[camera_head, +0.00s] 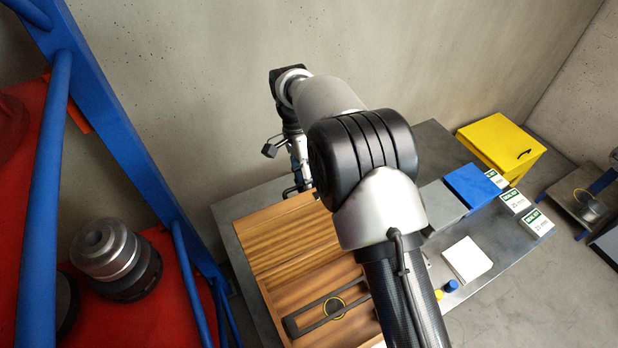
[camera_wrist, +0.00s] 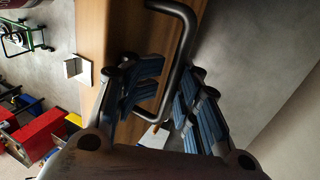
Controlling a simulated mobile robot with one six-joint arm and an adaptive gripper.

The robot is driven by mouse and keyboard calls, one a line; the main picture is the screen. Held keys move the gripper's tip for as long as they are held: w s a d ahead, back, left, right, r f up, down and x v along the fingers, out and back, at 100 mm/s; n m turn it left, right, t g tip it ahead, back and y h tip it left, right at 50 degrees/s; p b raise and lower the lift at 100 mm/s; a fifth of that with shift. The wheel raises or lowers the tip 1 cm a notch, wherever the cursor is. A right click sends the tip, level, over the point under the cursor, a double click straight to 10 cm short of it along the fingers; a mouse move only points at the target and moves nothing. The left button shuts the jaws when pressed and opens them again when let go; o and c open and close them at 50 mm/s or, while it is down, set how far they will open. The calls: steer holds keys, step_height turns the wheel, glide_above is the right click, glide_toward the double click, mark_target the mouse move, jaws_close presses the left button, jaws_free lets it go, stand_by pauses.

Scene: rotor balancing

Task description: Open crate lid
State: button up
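The wooden crate (camera_head: 272,297) stands on a grey table in the head view, with its inside showing. Its wooden lid (camera_head: 290,235) is raised at the far side. In the wrist view the lid (camera_wrist: 91,40) is a brown panel seen at a steep angle, with a dark U-shaped handle (camera_wrist: 184,45). My gripper (camera_wrist: 172,78) has its blue ribbed fingers on either side of the handle's bar, close together, and appears shut on it. In the head view my gripper (camera_head: 299,184) is at the lid's upper edge, its fingertips small and partly hidden.
A blue box (camera_head: 470,186), white boxes and a yellow case (camera_head: 500,143) are to the right. A blue post and red surface with a metal rotor (camera_head: 105,250) stand left.

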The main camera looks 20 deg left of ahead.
steer(key=shift+r, duration=0.4)
steer(key=v, duration=0.7)
steer(key=shift+r, duration=0.2)
